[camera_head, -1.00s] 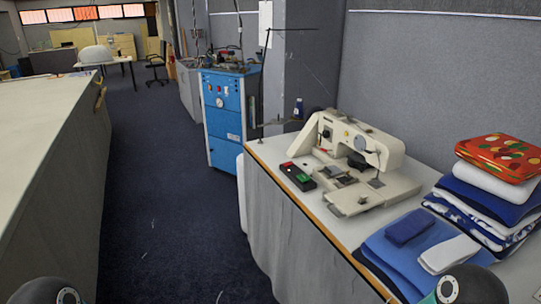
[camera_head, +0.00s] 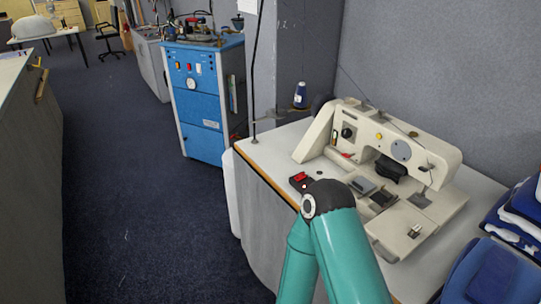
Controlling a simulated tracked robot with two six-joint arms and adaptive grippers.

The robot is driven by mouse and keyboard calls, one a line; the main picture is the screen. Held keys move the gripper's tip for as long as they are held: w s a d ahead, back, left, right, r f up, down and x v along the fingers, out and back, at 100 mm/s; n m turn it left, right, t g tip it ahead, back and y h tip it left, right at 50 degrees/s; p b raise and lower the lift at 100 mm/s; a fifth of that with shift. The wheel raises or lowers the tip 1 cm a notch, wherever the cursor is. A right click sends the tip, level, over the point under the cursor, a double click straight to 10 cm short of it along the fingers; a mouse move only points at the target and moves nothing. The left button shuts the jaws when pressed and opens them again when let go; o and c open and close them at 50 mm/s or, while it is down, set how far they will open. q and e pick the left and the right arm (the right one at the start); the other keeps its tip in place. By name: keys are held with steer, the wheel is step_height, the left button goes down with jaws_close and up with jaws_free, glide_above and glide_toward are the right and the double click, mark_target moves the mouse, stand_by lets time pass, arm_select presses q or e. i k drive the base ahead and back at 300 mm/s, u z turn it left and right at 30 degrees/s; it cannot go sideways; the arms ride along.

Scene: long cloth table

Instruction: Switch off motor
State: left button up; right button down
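The white sewing machine (camera_head: 395,150) stands on the table on the right. The black motor switch box (camera_head: 293,183) lies at the table's front edge, left of the machine. Its red button (camera_head: 302,177) shows; its green button is hidden behind my teal arm. The arm rises from the bottom centre, and its dark joint covers the near part of the box. I cannot tell whether the arm touches the box. Neither of my grippers can be made out.
The table (camera_head: 262,150) has a bare strip left of the machine. A blue cabinet (camera_head: 200,100) stands beyond; the dark floor (camera_head: 130,190) on the left is clear.

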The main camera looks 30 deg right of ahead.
mark_target(299, 178)
steer(key=z, duration=0.25)
steer(key=i, duration=1.1)
steer(key=z, duration=0.45)
